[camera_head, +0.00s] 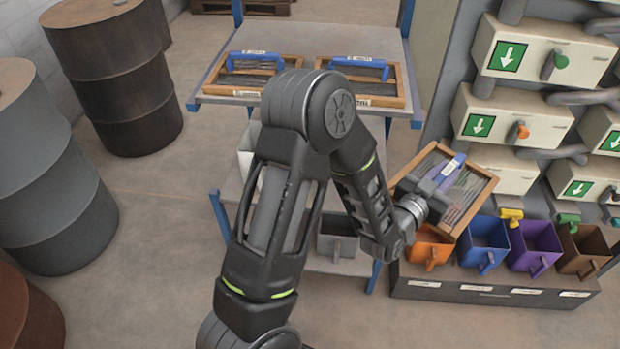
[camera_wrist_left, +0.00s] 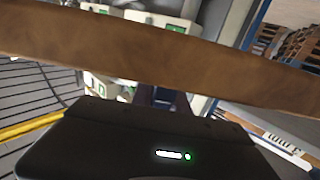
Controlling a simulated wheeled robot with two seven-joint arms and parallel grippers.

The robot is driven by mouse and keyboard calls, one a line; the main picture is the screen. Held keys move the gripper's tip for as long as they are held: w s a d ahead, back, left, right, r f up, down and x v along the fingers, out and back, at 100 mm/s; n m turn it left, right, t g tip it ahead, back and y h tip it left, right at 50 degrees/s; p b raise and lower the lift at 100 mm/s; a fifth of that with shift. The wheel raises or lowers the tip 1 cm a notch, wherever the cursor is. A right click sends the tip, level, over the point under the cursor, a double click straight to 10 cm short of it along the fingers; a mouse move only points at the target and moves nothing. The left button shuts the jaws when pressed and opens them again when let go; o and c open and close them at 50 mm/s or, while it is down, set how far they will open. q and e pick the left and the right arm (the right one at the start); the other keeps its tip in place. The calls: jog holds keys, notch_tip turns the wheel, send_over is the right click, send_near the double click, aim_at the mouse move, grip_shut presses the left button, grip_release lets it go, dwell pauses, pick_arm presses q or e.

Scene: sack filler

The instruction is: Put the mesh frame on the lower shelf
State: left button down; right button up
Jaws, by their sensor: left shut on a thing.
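A mesh frame (camera_head: 470,213) with a wooden rim, dark mesh and a blue-purple handle is held in my left gripper (camera_head: 437,187), right of the rack. The frame is tilted and in the air, above the coloured bins in the picture. In the left wrist view its wooden rim (camera_wrist_left: 150,48) crosses close to the camera, above my dark gripper body. The fingertips are hidden there. The lower shelf (camera_head: 350,267) of the blue-legged rack shows partly behind my left arm. My right gripper is not in view.
Two similar frames lie on the rack's upper shelf (camera_head: 345,42). Orange (camera_head: 428,247), blue (camera_head: 484,240) and other bins stand below the spouts at right. Drums (camera_head: 115,70) stand at left.

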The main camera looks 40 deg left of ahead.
pick_arm(q)
jog(key=shift+w+a+f+b, duration=0.2)
jog(key=shift+a+b, duration=0.05)
jog(key=shift+b, duration=0.1)
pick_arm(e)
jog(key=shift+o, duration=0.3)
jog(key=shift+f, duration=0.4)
pick_arm(q)
jog(key=w+a+f+n+g+y+b, duration=0.2)
jog(key=a+f+n+g+y+b, duration=0.2)
jog(key=a+b, duration=1)
jog(key=w+a+f+n+g+y+b, duration=0.2)
jog(key=a+f+n+g+y+b, duration=0.3)
jog(key=b, duration=1.6)
jog(key=a+f+n+y, duration=0.3)
jog(key=a+f+y, duration=0.3)
jog(key=a, duration=0.4)
jog(key=shift+y, duration=0.3)
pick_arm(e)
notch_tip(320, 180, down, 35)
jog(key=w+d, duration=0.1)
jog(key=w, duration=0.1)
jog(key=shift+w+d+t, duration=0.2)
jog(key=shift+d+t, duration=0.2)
pick_arm(q)
jog(key=shift+w, duration=0.1)
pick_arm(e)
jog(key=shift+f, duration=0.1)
